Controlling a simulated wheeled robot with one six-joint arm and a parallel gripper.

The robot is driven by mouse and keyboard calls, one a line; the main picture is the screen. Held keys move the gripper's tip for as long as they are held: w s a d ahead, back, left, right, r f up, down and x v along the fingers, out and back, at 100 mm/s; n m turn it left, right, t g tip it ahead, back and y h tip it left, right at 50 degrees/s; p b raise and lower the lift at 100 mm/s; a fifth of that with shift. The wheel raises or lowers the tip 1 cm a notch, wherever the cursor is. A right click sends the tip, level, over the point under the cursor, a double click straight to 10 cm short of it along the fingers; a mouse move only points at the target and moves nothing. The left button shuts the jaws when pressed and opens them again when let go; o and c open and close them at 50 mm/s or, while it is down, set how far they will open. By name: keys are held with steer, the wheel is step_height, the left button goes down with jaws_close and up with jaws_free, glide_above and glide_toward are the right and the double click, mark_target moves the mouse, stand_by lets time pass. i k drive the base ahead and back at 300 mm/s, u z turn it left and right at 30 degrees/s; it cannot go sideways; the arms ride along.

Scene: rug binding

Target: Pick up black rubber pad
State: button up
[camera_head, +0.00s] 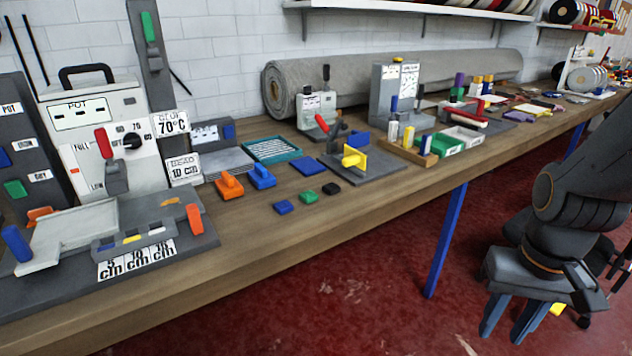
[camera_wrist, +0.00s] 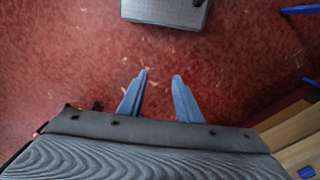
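The small black pad (camera_head: 331,188) lies flat on the wooden workbench (camera_head: 250,245), near its front edge, at the right end of a short row of pads. A green pad (camera_head: 308,196) and a blue pad (camera_head: 283,207) lie to its left. My gripper (camera_head: 510,328) hangs over the red floor at the right, off the bench and well away from the pad. Its two blue fingers stand apart with nothing between them, and the wrist view also shows my gripper (camera_wrist: 160,77) open. The black pad is not in the wrist view.
Orange (camera_head: 229,186) and blue (camera_head: 262,176) handled blocks stand behind the row. A grey base with a yellow block (camera_head: 355,158) is right of the pad. The bench before the pads is clear. A blue bench leg (camera_head: 446,240) stands between bench and arm.

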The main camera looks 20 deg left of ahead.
mark_target(330, 188)
steer(key=u, duration=0.75)
steer(key=i, duration=1.15)
steer(key=u, duration=0.3)
